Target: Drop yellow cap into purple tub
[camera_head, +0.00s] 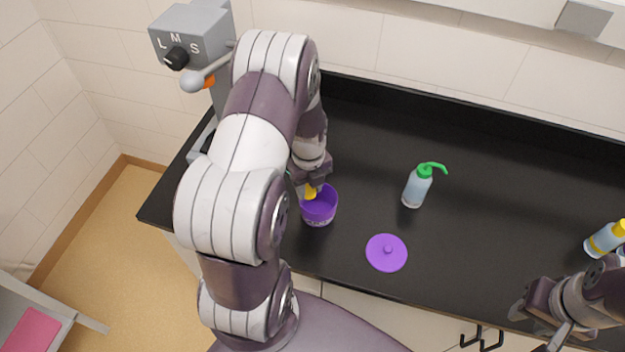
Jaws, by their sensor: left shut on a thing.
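The purple tub (319,211) stands open on the black counter. The yellow cap (310,192) shows as a small yellow piece at the tub's upper left rim, over its opening. My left gripper (309,184) is shut on the yellow cap at the tub's rim; my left arm hides part of the fingers, and I cannot tell whether the cap touches the tub. My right gripper (525,309) is at the lower right near the counter's front edge, away from the tub. Its fingers are too small and dark to tell whether they are open.
A purple lid (386,253) with a knob lies flat right of the tub. A wash bottle (417,187) with a green spout stands further right. A yellow-topped bottle (605,239) is at the far right. A grey dial unit (190,45) stands at the back left. The counter (490,190) is clear right of the wash bottle.

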